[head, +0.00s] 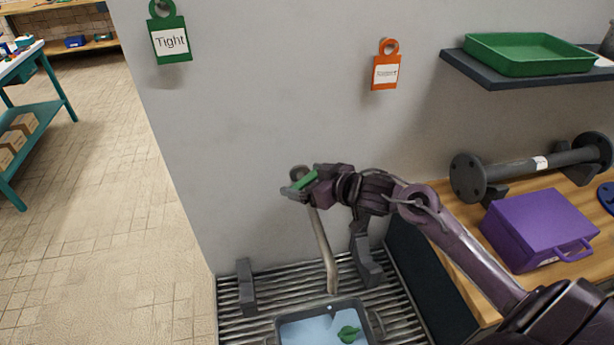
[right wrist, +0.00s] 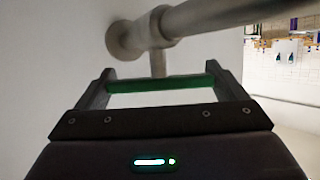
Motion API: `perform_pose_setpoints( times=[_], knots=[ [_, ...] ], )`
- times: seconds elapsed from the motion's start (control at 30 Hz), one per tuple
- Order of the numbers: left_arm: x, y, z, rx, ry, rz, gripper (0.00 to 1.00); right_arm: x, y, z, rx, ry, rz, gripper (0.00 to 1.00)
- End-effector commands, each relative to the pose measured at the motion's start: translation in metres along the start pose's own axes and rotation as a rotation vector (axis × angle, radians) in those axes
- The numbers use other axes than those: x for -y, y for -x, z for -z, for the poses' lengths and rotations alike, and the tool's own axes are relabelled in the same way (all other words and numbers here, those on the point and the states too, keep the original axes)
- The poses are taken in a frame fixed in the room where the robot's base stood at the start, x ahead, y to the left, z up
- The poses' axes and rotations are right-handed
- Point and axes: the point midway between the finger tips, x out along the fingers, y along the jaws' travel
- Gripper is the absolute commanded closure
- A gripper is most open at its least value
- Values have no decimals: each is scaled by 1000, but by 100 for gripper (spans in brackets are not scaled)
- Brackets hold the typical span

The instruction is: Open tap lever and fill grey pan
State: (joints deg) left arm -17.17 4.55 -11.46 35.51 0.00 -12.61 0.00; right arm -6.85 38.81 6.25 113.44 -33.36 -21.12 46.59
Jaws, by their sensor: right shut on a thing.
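The tap has a green lever (head: 304,181) on the grey wall, and its pale metal spout (head: 322,250) slopes down towards the sink grating. My right gripper (head: 298,187) is shut on the lever. In the right wrist view the green lever (right wrist: 160,85) spans between the two fingers, with the metal tap body (right wrist: 150,32) just beyond. The grey pan (head: 318,309) is below the spout end, cut off by the bottom edge. It holds light blue water (head: 305,331) and a small green object (head: 348,333). I cannot clearly make out a stream. My left gripper is out of view.
Dark brackets (head: 246,287) and (head: 366,262) stand on the ribbed grating (head: 262,312). A purple case (head: 535,228) and a dark flanged pipe (head: 535,165) are on the wooden bench at right. A green tray (head: 528,53) sits on a shelf above. Open floor lies left.

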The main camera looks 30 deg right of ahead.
Motion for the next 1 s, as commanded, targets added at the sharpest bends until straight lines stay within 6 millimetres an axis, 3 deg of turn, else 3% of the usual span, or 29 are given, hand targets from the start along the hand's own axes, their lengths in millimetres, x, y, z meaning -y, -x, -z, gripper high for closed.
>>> perform_pose_setpoints(
  times=[0.07,0.1,0.17,0.47,1.0],
  knots=[
    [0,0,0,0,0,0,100,0,0,0,-2,0,0,32],
    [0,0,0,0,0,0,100,0,0,0,-2,0,0,8],
    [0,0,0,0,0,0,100,0,0,1,-2,-1,0,0],
    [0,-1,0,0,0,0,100,0,4,0,-1,-1,-1,0],
    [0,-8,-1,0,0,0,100,0,74,-1,0,-2,-1,0]
  ],
)
